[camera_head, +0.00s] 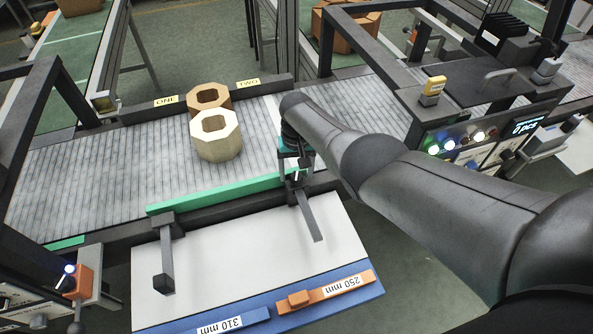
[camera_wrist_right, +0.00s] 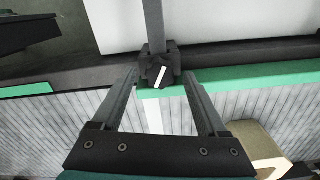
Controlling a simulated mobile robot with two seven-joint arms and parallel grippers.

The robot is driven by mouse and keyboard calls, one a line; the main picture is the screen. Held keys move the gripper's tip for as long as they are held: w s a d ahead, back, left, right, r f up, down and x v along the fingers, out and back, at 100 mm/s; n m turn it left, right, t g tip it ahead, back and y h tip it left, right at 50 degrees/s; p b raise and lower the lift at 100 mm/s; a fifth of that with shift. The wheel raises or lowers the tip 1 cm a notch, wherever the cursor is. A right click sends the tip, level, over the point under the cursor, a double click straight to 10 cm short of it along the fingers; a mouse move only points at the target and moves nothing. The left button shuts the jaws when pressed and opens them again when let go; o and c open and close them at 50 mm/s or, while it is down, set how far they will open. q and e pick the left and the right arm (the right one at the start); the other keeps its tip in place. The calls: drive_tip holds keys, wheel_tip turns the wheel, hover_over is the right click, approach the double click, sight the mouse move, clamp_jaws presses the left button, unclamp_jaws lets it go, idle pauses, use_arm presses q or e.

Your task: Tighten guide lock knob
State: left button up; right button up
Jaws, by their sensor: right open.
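The guide lock knob (camera_wrist_right: 160,76) is a black knob with a white mark on a dark clamp block, seen in the right wrist view. My right gripper (camera_wrist_right: 159,88) is open, with a finger on each side just short of the knob. I cannot tell whether either finger touches it. In the head view my right gripper (camera_head: 294,168) is over the right end of the green guide rail (camera_head: 222,195), and my arm partly hides that clamp. A second dark clamp (camera_head: 168,224) stands at the rail's left part. My left gripper is not in view.
Two octagonal blocks, one pale (camera_head: 221,150) and one brown (camera_head: 225,101), stand on the conveyor (camera_head: 110,165). A white board (camera_head: 245,258) in front holds orange 250 mm (camera_head: 326,293) and blue 310 mm (camera_head: 222,323) gauges. A control panel (camera_head: 470,150) stands at right.

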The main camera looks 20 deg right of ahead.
sight(297, 175)
drive_tip(key=shift+r, duration=0.1)
wheel_tip(297, 175, up, 6)
drive_tip(key=p, duration=0.4)
wheel_tip(297, 175, up, 9)
drive_tip(key=p, duration=0.2)
idle(0.4)
